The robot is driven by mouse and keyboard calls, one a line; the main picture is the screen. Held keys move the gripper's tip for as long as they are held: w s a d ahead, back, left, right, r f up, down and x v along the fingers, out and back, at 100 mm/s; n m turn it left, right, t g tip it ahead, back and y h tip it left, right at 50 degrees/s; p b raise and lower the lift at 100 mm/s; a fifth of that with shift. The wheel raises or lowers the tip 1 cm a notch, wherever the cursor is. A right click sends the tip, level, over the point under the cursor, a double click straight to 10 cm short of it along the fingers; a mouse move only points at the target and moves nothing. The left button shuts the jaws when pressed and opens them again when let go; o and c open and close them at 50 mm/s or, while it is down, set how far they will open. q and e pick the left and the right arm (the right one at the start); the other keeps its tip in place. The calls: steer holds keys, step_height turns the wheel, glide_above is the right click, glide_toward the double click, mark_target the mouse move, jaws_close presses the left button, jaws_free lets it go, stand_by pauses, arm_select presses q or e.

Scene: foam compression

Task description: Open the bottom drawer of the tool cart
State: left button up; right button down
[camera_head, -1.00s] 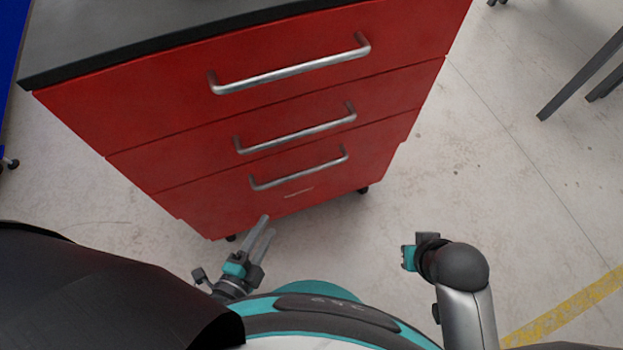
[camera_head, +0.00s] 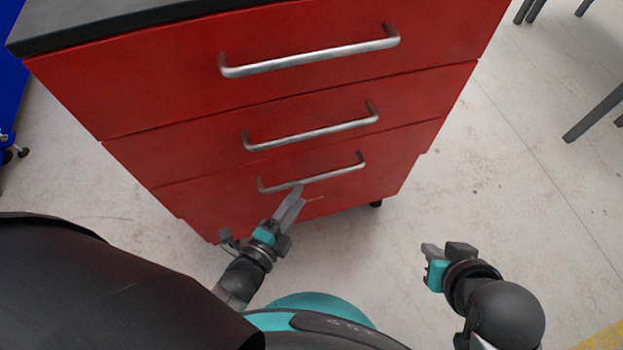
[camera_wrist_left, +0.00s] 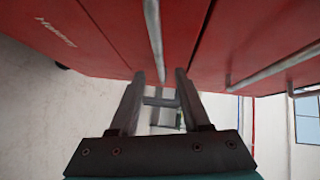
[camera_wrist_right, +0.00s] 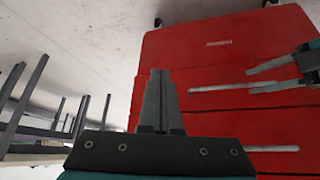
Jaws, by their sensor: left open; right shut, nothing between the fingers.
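The red tool cart (camera_head: 270,110) stands in front of me with three closed drawers. The bottom drawer (camera_head: 345,185) carries a silver bar handle (camera_head: 325,176). My left gripper (camera_head: 294,192) is open, with its fingertips close to the left part of that handle. In the left wrist view a handle bar (camera_wrist_left: 155,40) runs down to between the two open fingers (camera_wrist_left: 158,75); I cannot tell whether they touch it. My right gripper (camera_head: 428,248) is shut and empty, right of the cart over the floor. The right wrist view shows its closed fingers (camera_wrist_right: 160,95) in front of the cart.
The middle drawer handle (camera_head: 312,128) and top drawer handle (camera_head: 310,53) sit above. The cart has a dark top (camera_head: 90,28) and casters. A blue cabinet (camera_head: 10,80) stands at the left. Dark furniture legs (camera_head: 598,112) are at the upper right. Floor around my right gripper is clear.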

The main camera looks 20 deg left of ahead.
mark_target(311, 178)
arm_select(q)
steer(key=shift+b+x, duration=1.3)
steer(key=shift+x, duration=2.3)
arm_select(e)
steer(key=w+a+t+y, duration=0.2)
steer(key=w+a+t, duration=0.1)
steer(key=a+t, duration=0.1)
steer(key=shift+w+a+t+y, duration=0.3)
steer(key=shift+a+y, duration=0.1)
steer(key=shift+a, duration=0.45)
steer(key=shift+r, duration=0.1)
arm_select(q)
steer(key=shift+c, duration=0.4)
jaws_close()
